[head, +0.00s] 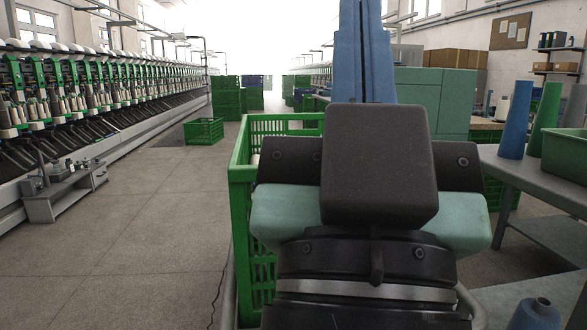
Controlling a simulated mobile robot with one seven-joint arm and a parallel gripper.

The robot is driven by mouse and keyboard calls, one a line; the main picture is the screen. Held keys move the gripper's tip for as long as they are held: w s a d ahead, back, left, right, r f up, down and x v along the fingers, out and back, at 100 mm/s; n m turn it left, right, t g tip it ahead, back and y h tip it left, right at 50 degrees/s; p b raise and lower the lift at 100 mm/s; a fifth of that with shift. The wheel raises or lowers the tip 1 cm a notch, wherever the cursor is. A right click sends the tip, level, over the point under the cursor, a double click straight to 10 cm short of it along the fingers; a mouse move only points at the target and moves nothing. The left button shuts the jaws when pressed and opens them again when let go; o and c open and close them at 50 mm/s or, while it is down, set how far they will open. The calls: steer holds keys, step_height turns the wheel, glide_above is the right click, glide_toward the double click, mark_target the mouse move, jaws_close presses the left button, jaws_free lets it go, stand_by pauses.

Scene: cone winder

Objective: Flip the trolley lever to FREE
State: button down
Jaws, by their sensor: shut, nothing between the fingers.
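My gripper (378,165) fills the middle right of the head view, seen from behind. Its dark block, black brackets and pale teal side parts face me. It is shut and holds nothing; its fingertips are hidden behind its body. Behind it stands a tall green crate (241,200) with slatted sides. A curved grey tube (228,290) runs by the crate's lower left and may be part of the trolley. The trolley lever and any FREE marking are not visible; my gripper and wrist cover much of that area.
A grey table (545,183) with blue and green cones and a green bin (565,152) stands at the right. The winding machine (90,115) lines the left. A low grey cabinet (65,192) stands before it. The left floor is mostly clear.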

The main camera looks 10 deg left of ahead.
step_height(320, 180, up, 47)
steer(key=p, duration=4.4)
steer(key=shift+a, duration=0.1)
